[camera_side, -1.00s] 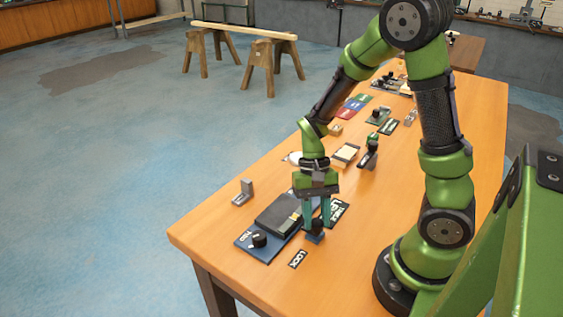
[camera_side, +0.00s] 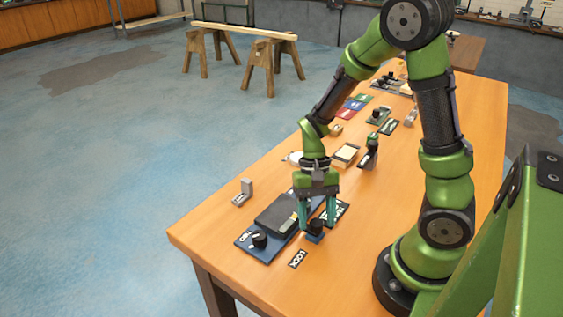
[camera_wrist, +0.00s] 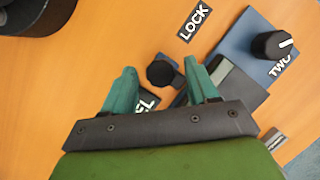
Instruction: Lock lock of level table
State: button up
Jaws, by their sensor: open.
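The lock is a black knob (camera_side: 315,226) on a small blue base, behind the LOCK label (camera_side: 298,259) near the table's front end. In the wrist view the knob (camera_wrist: 160,73) shows between my fingertips, with the LOCK label (camera_wrist: 194,23) above it. My gripper (camera_side: 318,224) points down over the knob with its teal fingers open, one on each side. I see a gap on both sides in the wrist view (camera_wrist: 159,70). The level table appears to be the dark grey block (camera_side: 277,215) on a blue plate left of the lock. A finger partly hides a black label ending in "EL" (camera_wrist: 147,103).
A black dial (camera_side: 259,239) stands on the blue plate's front corner, by the TWO label. A grey L-shaped bracket (camera_side: 243,194) stands left of the plate. The table front is clear.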

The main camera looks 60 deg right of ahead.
jog(key=v, duration=1.6)
jog(key=shift+r, duration=0.4)
jog(key=shift+w, duration=0.1)
